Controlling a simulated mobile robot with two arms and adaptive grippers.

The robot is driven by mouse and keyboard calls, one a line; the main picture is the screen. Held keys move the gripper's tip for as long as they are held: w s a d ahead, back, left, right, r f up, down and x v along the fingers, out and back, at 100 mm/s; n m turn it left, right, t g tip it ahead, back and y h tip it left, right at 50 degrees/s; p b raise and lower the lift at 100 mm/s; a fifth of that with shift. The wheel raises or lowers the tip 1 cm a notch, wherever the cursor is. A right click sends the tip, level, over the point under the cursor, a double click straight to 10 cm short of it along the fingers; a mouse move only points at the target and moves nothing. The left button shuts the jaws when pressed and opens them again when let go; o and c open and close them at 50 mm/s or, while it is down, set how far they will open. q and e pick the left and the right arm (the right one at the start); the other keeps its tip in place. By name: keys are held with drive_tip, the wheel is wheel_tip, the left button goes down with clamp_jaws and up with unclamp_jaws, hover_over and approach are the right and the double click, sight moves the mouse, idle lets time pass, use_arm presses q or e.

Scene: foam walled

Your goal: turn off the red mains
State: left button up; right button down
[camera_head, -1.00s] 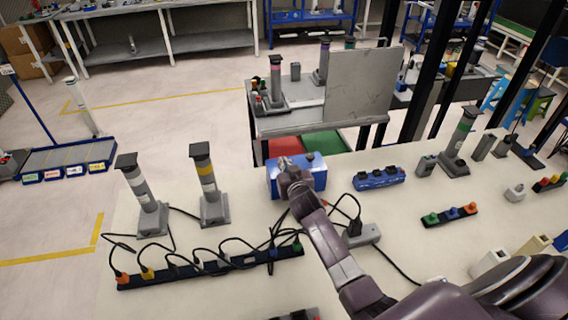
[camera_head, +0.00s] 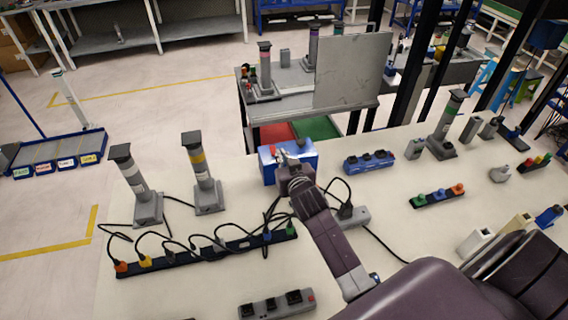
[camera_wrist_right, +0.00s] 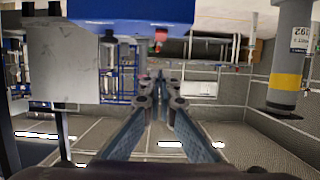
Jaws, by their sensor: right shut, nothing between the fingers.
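A blue box (camera_head: 268,170) stands at the far edge of the white table, partly hidden behind my right gripper (camera_head: 285,162). In the right wrist view, which looks upside down, the blue box (camera_wrist_right: 130,12) fills the top. A small red button or switch (camera_wrist_right: 161,35) and a black knob (camera_wrist_right: 108,37) stick out from it. My right gripper (camera_wrist_right: 158,76) is shut and empty. Its fingertips appear close to the red part, with a gap between them in the picture; I cannot tell whether it is pressed. My left gripper is not in view.
A black power strip (camera_head: 205,252) with several plugs and cables lies left of my arm. A grey strip (camera_head: 276,305) lies nearer. A blue strip (camera_head: 369,161) is right of the box. Two grey posts (camera_head: 140,190) (camera_head: 204,175) stand at left.

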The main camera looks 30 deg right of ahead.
drive_tip(key=shift+f+v, duration=0.2)
drive_tip(key=shift+v, duration=1.3)
